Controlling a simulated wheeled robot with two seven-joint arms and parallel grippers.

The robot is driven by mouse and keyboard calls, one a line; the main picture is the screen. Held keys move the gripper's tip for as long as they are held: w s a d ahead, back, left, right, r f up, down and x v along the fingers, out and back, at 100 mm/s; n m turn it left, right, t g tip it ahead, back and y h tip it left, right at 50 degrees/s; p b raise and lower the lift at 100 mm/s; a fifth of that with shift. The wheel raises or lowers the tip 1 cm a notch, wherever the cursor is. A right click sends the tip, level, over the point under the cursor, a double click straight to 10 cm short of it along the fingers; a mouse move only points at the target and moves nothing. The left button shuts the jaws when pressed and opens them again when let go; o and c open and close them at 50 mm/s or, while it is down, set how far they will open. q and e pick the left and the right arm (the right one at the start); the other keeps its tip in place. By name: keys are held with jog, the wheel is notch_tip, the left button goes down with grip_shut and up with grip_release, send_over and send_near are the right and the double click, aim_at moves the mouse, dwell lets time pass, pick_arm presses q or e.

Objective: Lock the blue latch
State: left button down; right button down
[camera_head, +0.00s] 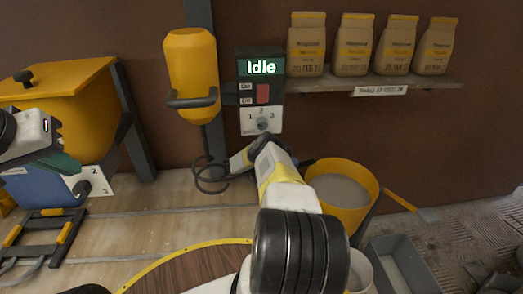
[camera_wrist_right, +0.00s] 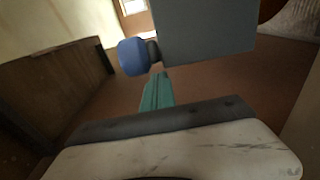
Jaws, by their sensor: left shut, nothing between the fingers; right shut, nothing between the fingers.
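A blue round knob (camera_wrist_right: 133,57) sticks out from a grey box (camera_wrist_right: 205,35) in the right wrist view; I cannot tell whether it is the latch. In the head view, a pale knob (camera_head: 263,125) sits under the numbers 1, 2, 3 on the control panel (camera_head: 261,90), whose screen reads Idle. My right gripper (camera_head: 258,147) is just below this panel, its fingers largely hidden by the wrist. Its teal fingers (camera_wrist_right: 157,92) are shut and empty, just below the blue knob in the wrist view. My left gripper (camera_head: 62,166) is shut and empty at the far left, in front of a blue container (camera_head: 40,191).
A white numbered plate with a dark knob (camera_head: 92,182) is by the blue container. A yellow bucket (camera_head: 342,190) stands right of my right arm. A yellow canister (camera_head: 191,75) hangs left of the panel. Several paper bags (camera_head: 307,45) stand on a shelf (camera_head: 330,85).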

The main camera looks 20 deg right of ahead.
aim_at(303, 162)
jog(key=shift+x, duration=1.95)
jog(key=shift+s+d, duration=0.1)
jog(key=shift+s+d+m+g+y, duration=0.15)
jog(key=shift+s+m+g+y, duration=0.2)
jog(key=shift+m+g, duration=0.45)
jog(key=shift+s+d+m+g+y, duration=0.2)
jog(key=shift+m+g+y, duration=0.25)
jog(key=shift+g, duration=0.55)
jog(key=shift+w+n+t+h, duration=0.15)
jog(key=shift+n+t+h, duration=0.15)
jog(key=shift+n+t, duration=0.1)
